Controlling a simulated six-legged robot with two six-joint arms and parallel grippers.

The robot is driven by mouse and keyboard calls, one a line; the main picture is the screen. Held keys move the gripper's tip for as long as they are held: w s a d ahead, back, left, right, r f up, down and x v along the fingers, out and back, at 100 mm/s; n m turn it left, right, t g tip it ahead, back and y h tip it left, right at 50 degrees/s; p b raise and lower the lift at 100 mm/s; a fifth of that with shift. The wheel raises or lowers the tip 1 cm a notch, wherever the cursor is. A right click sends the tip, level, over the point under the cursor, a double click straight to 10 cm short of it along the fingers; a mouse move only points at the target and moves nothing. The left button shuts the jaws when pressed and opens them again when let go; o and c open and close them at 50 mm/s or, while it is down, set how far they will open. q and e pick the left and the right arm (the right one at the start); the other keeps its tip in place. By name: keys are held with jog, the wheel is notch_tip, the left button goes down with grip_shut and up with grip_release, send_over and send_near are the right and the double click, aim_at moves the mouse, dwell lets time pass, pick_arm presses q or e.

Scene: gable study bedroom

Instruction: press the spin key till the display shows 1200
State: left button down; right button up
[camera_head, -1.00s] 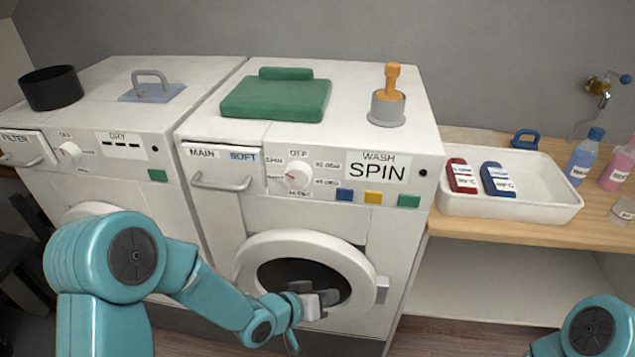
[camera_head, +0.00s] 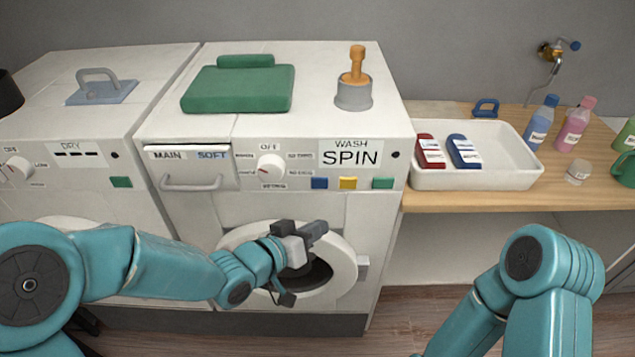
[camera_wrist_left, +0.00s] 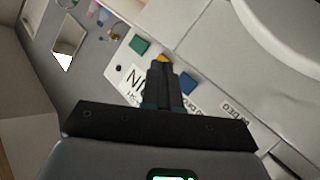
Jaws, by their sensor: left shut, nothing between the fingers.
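The washer's display (camera_head: 350,154) reads SPIN under the small word WASH. Below it sit a blue key (camera_head: 319,183), a yellow key (camera_head: 348,183) and a green key (camera_head: 382,183); I cannot read which is the spin key. A white dial (camera_head: 270,167) is left of the display. My left gripper (camera_head: 314,232) is shut and empty, in front of the round door, below the keys. In the left wrist view its fingers (camera_wrist_left: 160,72) point toward the yellow key (camera_wrist_left: 163,58), partly covering it, between the green key (camera_wrist_left: 138,45) and the blue key (camera_wrist_left: 188,83). My right gripper is out of view.
The washer door (camera_head: 343,278) is behind my left gripper. A drawer handle (camera_head: 190,184) sticks out left of the dial. The dryer (camera_head: 60,200) stands at the left. A white tray (camera_head: 520,178) with a red and a blue box is on the wooden counter at the right.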

aim_at(320, 183)
pick_arm(q)
jog(key=shift+w+p, duration=1.95)
jog(key=shift+w, duration=2.45)
jog(key=shift+w, duration=0.15)
jog(key=shift+w, duration=0.25)
